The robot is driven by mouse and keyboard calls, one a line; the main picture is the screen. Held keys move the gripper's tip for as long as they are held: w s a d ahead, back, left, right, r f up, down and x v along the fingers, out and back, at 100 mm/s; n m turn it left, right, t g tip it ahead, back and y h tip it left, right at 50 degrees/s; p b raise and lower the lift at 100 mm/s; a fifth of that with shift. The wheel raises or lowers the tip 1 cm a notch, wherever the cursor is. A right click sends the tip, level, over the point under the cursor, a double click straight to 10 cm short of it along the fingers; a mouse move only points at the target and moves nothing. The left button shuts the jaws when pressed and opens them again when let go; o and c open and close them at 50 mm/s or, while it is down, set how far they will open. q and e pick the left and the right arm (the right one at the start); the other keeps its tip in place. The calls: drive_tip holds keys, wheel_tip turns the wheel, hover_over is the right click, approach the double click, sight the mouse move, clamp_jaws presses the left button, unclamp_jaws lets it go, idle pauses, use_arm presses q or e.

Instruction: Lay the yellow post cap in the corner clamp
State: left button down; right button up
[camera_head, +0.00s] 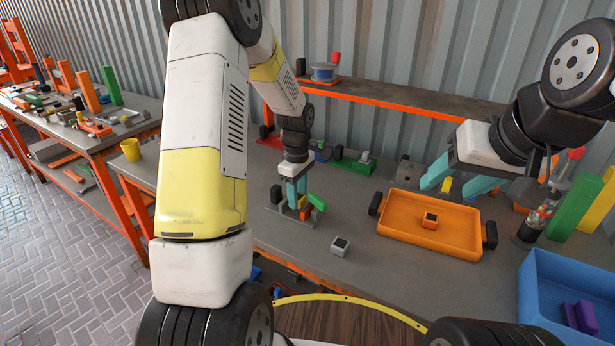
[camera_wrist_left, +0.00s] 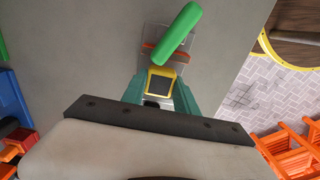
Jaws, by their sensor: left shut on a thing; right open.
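The yellow post cap (camera_wrist_left: 160,82), with a dark square top, is between the teal fingers of my left gripper (camera_wrist_left: 159,91) in the left wrist view. In the head view my left gripper (camera_head: 297,200) points down, shut on the cap, which is mostly hidden there. What looks like the corner clamp, with a green bar (camera_wrist_left: 178,34) and an orange strip (camera_wrist_left: 165,52), lies right beside the cap. Its green bar also shows in the head view (camera_head: 317,202). I cannot tell whether cap and clamp touch. My right gripper (camera_head: 449,188) is open above the orange tray.
The orange tray (camera_head: 400,240) holds an orange cap (camera_head: 429,220). A grey cap (camera_head: 340,246) sits on the bench in front of the clamp. A blue bin (camera_head: 540,265) with purple pieces stands at the right. Bench space between clamp and tray is clear.

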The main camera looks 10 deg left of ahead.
use_arm(q)
drive_tip(key=shift+f, duration=0.45)
drive_tip(key=shift+f, duration=0.7)
drive_tip(key=c, duration=0.9)
unclamp_jaws()
drive_tip(key=shift+o, duration=0.2)
wheel_tip(320, 180, up, 8)
drive_tip(key=shift+f, duration=0.1)
